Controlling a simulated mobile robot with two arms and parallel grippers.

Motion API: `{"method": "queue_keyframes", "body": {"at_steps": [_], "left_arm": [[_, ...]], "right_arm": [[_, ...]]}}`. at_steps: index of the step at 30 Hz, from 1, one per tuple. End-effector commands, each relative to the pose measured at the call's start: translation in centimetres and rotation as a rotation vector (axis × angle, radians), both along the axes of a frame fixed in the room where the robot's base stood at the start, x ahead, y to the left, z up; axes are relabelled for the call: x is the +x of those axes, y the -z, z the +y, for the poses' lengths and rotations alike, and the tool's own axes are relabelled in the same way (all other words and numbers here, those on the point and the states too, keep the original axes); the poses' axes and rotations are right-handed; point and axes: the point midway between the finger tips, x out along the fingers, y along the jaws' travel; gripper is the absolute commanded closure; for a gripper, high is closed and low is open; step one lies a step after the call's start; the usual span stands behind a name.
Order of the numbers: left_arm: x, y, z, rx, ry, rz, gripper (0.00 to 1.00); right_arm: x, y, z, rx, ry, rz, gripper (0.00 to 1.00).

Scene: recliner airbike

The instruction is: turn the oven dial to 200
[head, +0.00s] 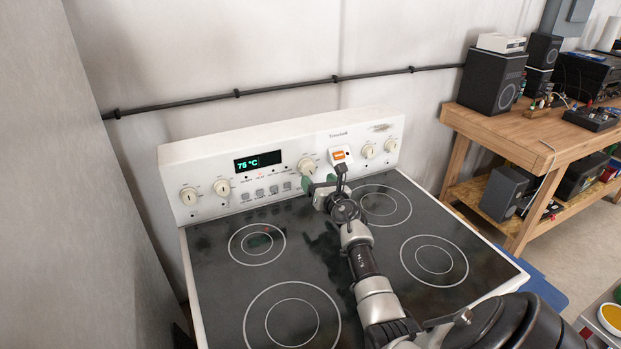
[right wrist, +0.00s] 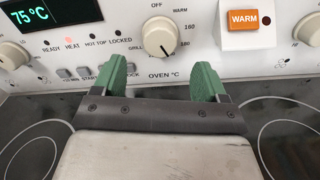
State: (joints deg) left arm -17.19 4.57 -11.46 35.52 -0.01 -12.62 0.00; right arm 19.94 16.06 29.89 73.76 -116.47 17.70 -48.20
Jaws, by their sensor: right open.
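The oven dial (head: 306,166) is a round cream knob on the stove's back panel, right of the green display (head: 258,161), which reads 75 °C. In the right wrist view the dial (right wrist: 160,34) has OFF above it and WARM, 160 and 180 down its right side. A dark mark on the knob points downward, slightly right. A 200 label is not readable. My right gripper (head: 319,181) is open just below and in front of the dial. Its green fingertips (right wrist: 160,80) are spread wider than the knob, with nothing between them. My left gripper is not in view.
An orange WARM switch (right wrist: 243,19) sits right of the dial. Other cream knobs (head: 189,196) line the panel, and small buttons (head: 273,190) sit below the display. The glass cooktop (head: 325,285) is clear of pots. A wooden bench (head: 475,125) with speakers stands at the right.

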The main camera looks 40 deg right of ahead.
Motion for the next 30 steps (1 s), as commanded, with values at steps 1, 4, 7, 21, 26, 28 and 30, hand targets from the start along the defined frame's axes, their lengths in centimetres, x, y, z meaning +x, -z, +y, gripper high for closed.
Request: {"method": "queue_keyframes", "body": {"at_steps": [1, 4, 7, 21, 26, 28, 30], "left_arm": [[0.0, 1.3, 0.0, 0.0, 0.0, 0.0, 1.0], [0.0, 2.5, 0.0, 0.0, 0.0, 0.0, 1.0], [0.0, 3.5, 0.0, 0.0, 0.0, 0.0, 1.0], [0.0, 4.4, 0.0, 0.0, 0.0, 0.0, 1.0], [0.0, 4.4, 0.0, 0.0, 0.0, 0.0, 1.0], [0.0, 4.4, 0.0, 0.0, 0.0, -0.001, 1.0], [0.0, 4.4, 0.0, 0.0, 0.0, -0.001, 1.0]], "right_arm": [[1.0, 0.5, -0.4, 0.001, 0.001, -0.003, 0.27], [2.6, 0.5, -0.8, 0.001, 0.001, -0.003, 0.27], [3.8, 0.5, -1.2, 0.001, 0.0, -0.002, 0.27], [5.4, 0.0, -1.7, 0.0, 0.0, 0.0, 0.27], [5.4, 0.0, -1.7, 0.001, 0.0, 0.0, 0.42], [5.4, 0.0, -1.7, 0.001, 0.0, 0.0, 0.53], [5.4, 0.0, -1.7, 0.001, 0.0, 0.0, 0.64]]}}
